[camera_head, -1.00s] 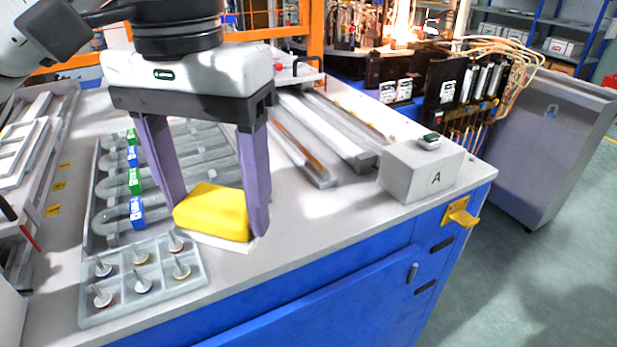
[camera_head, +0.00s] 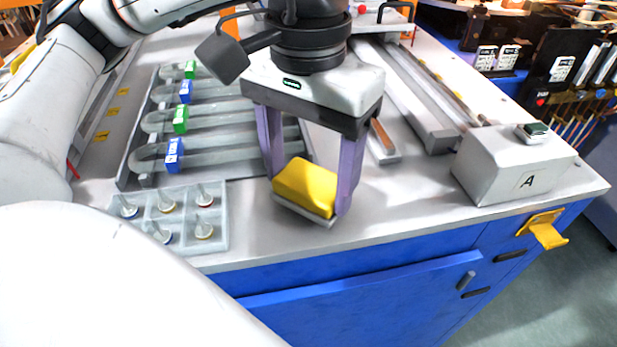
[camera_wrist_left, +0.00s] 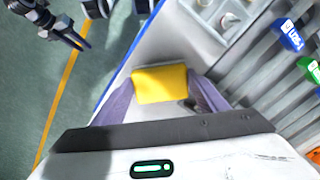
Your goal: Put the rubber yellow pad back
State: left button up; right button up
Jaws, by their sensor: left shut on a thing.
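The yellow rubber pad (camera_head: 305,186) is between the two purple fingers of my left gripper (camera_head: 309,192), near the front edge of the grey table. My left gripper is shut on it, with a finger at each side. A thin pale plate (camera_head: 303,211) shows just under the pad; I cannot tell whether they touch. In the left wrist view the pad (camera_wrist_left: 160,83) sits between the fingertips, and its yellow face shows fully.
A grey tray of pegs (camera_head: 216,240) lies left of the pad. Behind it is a rack (camera_head: 140,163) with green and blue tags. A grey box marked A (camera_head: 480,180) stands to the right. The table front between pad and box is clear.

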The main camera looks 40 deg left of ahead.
pick_arm(q)
jog(key=shift+f, duration=0.55)
jog(key=shift+f+b, duration=0.2)
jog(key=shift+b, duration=0.1)
jog(key=o, duration=1)
jog(key=shift+r, duration=0.1)
